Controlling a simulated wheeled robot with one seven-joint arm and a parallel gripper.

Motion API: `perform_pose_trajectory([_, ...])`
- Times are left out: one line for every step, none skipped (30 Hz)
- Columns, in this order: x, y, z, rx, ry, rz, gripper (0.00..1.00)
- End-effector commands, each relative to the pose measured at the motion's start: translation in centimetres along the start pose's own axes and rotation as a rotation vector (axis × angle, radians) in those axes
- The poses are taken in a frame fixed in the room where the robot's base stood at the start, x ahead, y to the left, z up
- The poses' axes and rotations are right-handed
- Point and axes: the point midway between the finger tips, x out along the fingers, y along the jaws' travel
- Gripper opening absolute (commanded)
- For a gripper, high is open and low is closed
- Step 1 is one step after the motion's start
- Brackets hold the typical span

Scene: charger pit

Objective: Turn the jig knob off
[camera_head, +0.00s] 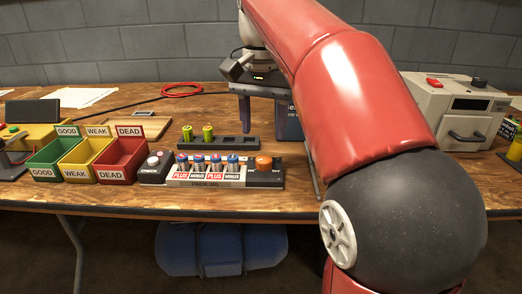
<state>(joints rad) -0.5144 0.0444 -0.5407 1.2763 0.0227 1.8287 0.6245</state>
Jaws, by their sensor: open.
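The pack jig (222,180) is a long dark block with a white PLUS/MINUS label strip, near the front edge of the table. Several upright cells (215,163) sit in it. The orange knob (264,162) is at the jig's right end, with small markings on either side that I cannot read. My gripper (264,110) hangs pointing down behind and above the knob, apart from it. It is open and appears empty; its right side is partly hidden by my red arm or blends with a dark blue box (288,126) behind.
A dark rack (238,143) with two green cells stands behind the jig. Left of it are a grey button box (154,167) and green, yellow and red bins (120,162). A beige machine (455,108) stands right. A red cable (182,89) lies at the back.

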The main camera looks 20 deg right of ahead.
Motion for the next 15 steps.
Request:
perform_pose_trajectory([1.1, 0.0, 0.1, -0.001, -0.002, 0.000, 0.52])
perform_pose_trajectory([1.7, 0.0, 0.1, -0.001, -0.003, 0.000, 0.52])
perform_pose_trajectory([2.4, 0.0, 0.1, -0.001, -0.002, 0.000, 0.52])
perform_pose_trajectory([2.9, 0.0, 0.1, -0.001, -0.002, 0.000, 0.52])
perform_pose_trajectory([3.4, 0.0, 0.1, -0.002, -0.002, 0.000, 0.52])
perform_pose_trajectory([4.0, 0.0, 0.1, -0.002, -0.001, 0.000, 0.52])
perform_pose_trajectory([4.4, 0.1, 0.1, -0.002, -0.001, 0.000, 0.52])
perform_pose_trajectory([4.8, 0.1, 0.1, -0.002, -0.001, 0.000, 0.52])
perform_pose_trajectory([5.3, 0.0, 0.1, -0.003, 0.000, 0.000, 0.52])
perform_pose_trajectory([5.6, 0.0, 0.1, -0.003, 0.000, 0.000, 0.52])
perform_pose_trajectory([5.9, 0.0, 0.1, -0.003, 0.000, 0.000, 0.52])
perform_pose_trajectory([6.2, 0.0, 0.1, -0.003, 0.000, 0.000, 0.52])
perform_pose_trajectory([6.4, 0.0, 0.0, -0.003, 0.001, 0.000, 0.52])
perform_pose_trajectory([6.5, 0.0, 0.0, -0.003, 0.001, -0.001, 0.52])
perform_pose_trajectory([6.6, 0.0, 0.0, -0.003, 0.001, -0.001, 0.52])
